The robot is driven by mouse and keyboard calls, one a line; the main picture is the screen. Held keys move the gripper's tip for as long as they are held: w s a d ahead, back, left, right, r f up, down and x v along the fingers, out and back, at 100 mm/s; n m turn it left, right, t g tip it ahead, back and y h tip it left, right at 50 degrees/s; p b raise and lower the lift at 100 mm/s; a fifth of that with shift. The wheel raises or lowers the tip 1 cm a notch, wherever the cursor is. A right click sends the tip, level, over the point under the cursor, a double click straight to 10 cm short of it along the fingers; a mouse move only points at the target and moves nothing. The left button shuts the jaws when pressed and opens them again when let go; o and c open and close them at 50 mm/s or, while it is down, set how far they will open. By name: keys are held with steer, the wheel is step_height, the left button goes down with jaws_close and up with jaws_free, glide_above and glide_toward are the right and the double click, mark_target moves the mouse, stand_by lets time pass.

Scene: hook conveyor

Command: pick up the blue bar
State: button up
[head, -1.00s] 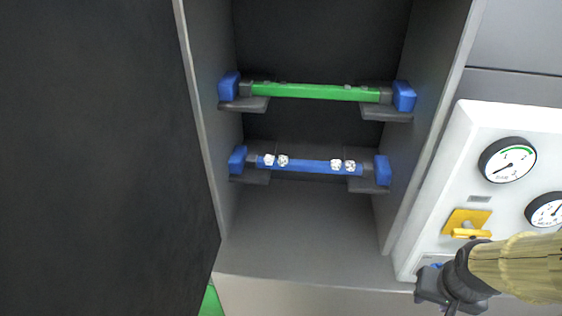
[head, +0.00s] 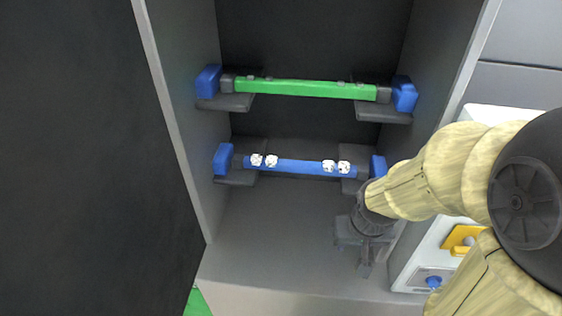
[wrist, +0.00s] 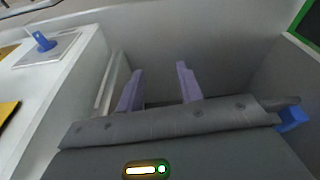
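The blue bar (head: 305,167) lies level on the lower pair of dark brackets inside the open cabinet, with white studs near both ends and blue blocks at its ends. My gripper (head: 364,258) is inside the cabinet, below and in front of the bar's right end, not touching it as far as I can see. In the wrist view, the two fingers of my gripper (wrist: 158,82) stand apart with nothing between them. A small blue piece shows at the right of the wrist view; I cannot tell which part it is. My arm covers part of the right bracket.
A green bar (head: 305,90) rests on the upper brackets above the blue one. The cabinet's side walls are close on both sides, and a dark door (head: 85,160) stands at the left. A panel with a yellow switch (head: 460,239) is at the right.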

steer(key=shift+w+d, duration=0.1)
steer(key=shift+w, duration=0.2)
steer(key=shift+o, duration=1.3)
steer(key=shift+s, duration=0.2)
steer(key=shift+o, duration=1.3)
steer(key=shift+w+a+r, duration=0.2)
steer(key=shift+a+r, duration=0.05)
steer(key=w+a+m+t+h+p, duration=0.1)
steer(key=w+a+m+t+p, duration=0.25)
steer(key=w+a+m, duration=0.5)
steer(key=w+a+m+t+h+p, duration=0.1)
steer(key=w+a+m+t+p, duration=0.35)
steer(key=w, duration=0.75)
steer(key=s+a+f+m+t+h, duration=0.3)
steer(key=a+m+h, duration=0.5)
steer(key=m, duration=0.5)
steer(key=s+f+h+p, duration=0.1)
steer(key=s, duration=0.1)
steer(key=shift+s+a+f+h, duration=0.25)
steer(key=shift+s+f+h, duration=0.05)
steer(key=shift+s+f, duration=0.1)
